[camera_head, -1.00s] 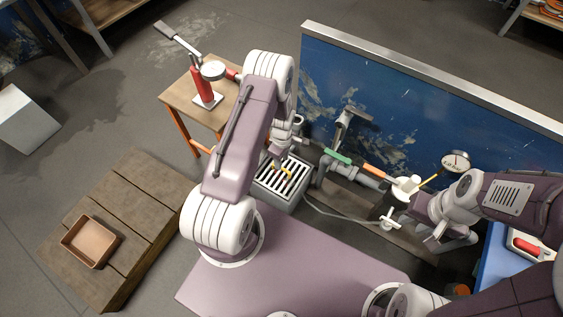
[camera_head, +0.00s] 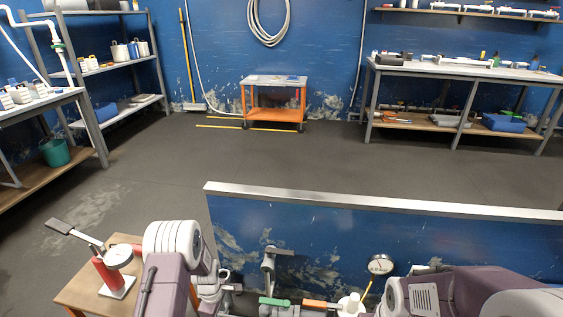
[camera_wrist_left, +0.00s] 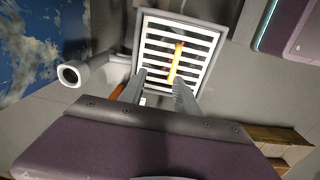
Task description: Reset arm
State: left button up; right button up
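My left gripper (camera_wrist_left: 158,88) shows in the left wrist view with its two fingers apart and nothing clearly between them. It is above a slatted grate (camera_wrist_left: 150,43) in a grey frame. A thin yellow-orange piece (camera_wrist_left: 177,62) lies across the slats, beyond the fingertips and apart from them. In the head view my left arm is at the bottom left, and its fingers are out of the frame. My right arm is at the bottom right, with its gripper out of view.
A blue panel (camera_head: 330,240) with a metal top edge stands in front. A gauge (camera_head: 380,265), a green-handled valve (camera_head: 274,302) and a red press (camera_head: 108,272) are near the arms. An orange cart (camera_head: 274,112), shelves and benches line the back; the floor between is clear.

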pick_arm(q)
jog(key=d+r+m+t, duration=0.1)
jog(key=d+r+m, duration=0.15)
jog(key=r, duration=0.75)
jog(key=d+r+m+t, duration=0.1)
jog(key=d+r+t, duration=0.15)
jog(key=r, duration=0.75)
jog(key=s+d+r+m+g+p, duration=0.1)
jog(key=s+m, duration=0.5)
jog(key=s, duration=0.2)
jog(key=s+d+r+m+g, duration=0.1)
jog(key=s+m+g, duration=0.1)
jog(key=s+m, duration=0.55)
notch_tip(320, 180, up, 38)
jog(key=p, duration=3.8)
